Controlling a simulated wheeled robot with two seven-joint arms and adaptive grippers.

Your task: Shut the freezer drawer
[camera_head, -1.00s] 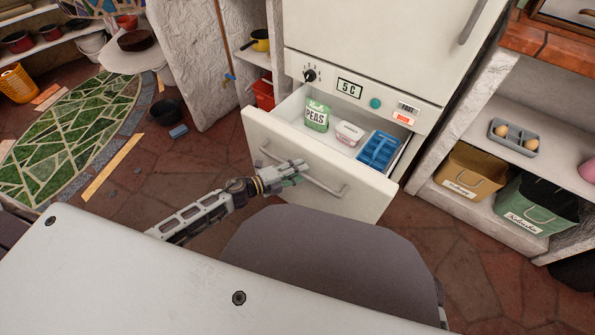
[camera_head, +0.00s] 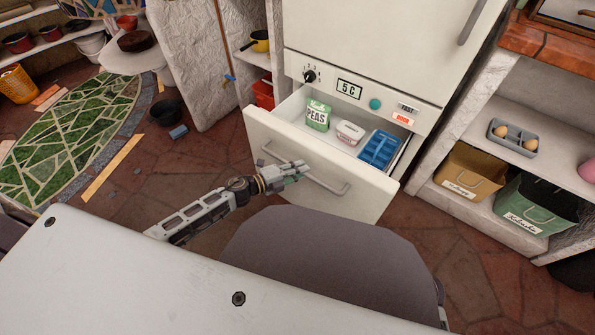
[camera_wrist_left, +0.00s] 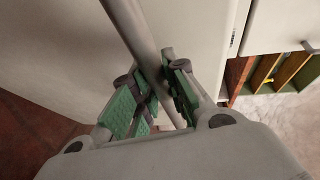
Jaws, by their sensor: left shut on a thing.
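The freezer drawer (camera_head: 270,140) is pulled out from the white fridge in the head view. Its white front carries a long grey bar handle (camera_head: 330,185). Inside lie a green-and-white peas bag (camera_head: 317,115), a pale tub (camera_head: 350,132) and a blue tray (camera_head: 379,149). My left gripper (camera_head: 297,171) is at the left part of the handle. In the left wrist view its green-padded fingers (camera_wrist_left: 158,95) are shut on the handle bar (camera_wrist_left: 138,35), which runs between them. My right gripper is not in view.
Above the drawer is a control panel with a knob (camera_head: 310,76) and a display (camera_head: 349,88). A shelf at the right holds an egg tray (camera_head: 513,138), with a tan bin (camera_head: 470,170) and green bin (camera_head: 535,205) below. Tiled floor lies left of the drawer.

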